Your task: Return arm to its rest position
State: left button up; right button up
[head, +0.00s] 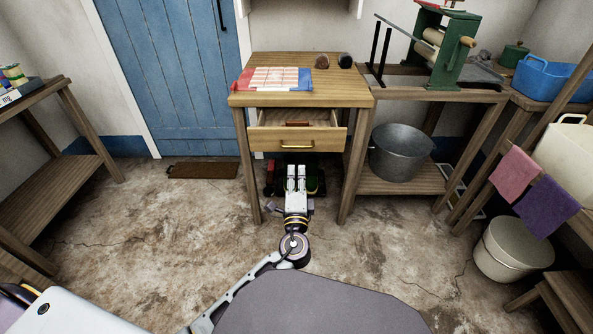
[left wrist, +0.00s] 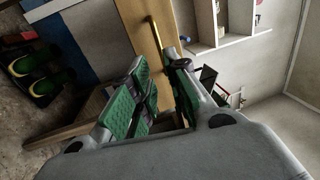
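My left arm reaches in from the bottom of the head view. Its gripper (head: 296,172) is in front of the wooden table, just below the brass handle (head: 297,146) of the partly pulled-out drawer (head: 265,140). In the left wrist view the two green-padded fingers (left wrist: 160,75) stand apart with a gap between them and nothing held in it. The handle (left wrist: 163,45) shows beyond the fingertips, and I see no contact with it. My right gripper is in neither view.
A brown object (head: 297,124) lies in the drawer. A checked cloth (head: 275,79) and two small dark objects lie on the tabletop. Dark footwear (left wrist: 42,85) stands below. A metal tub (head: 400,155) stands on the right shelf. The floor in front is mostly clear.

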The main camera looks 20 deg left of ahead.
pick_arm(q)
jog(key=shift+s+f, duration=0.1)
jog(key=shift+s, duration=0.05)
dwell(0.5)
